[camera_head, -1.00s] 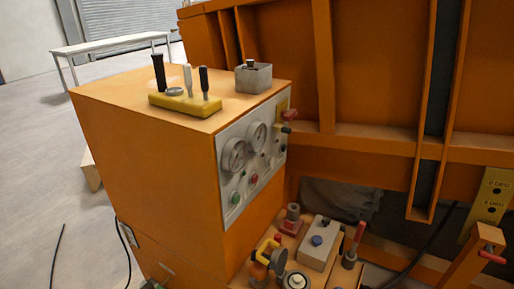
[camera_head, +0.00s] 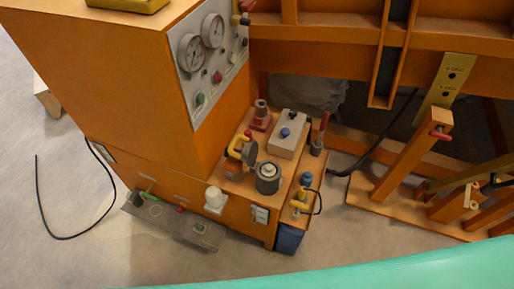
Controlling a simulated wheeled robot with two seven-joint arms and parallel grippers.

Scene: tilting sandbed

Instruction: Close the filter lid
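A dark grey cylinder (camera_head: 268,180) with a pale knob-like centre stands on the orange ledge of the machine and looks like the filter housing. A round grey disc (camera_head: 249,153) stands tilted on edge just behind and left of it; it may be the filter lid, raised off the cylinder. A curved yellow handle (camera_head: 237,144) is beside the disc. How the disc is attached is too small to tell. Neither of my grippers is in view.
A gauge panel (camera_head: 208,62) rises at left. A blue container (camera_head: 289,238) is below. Grey floor lies in front.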

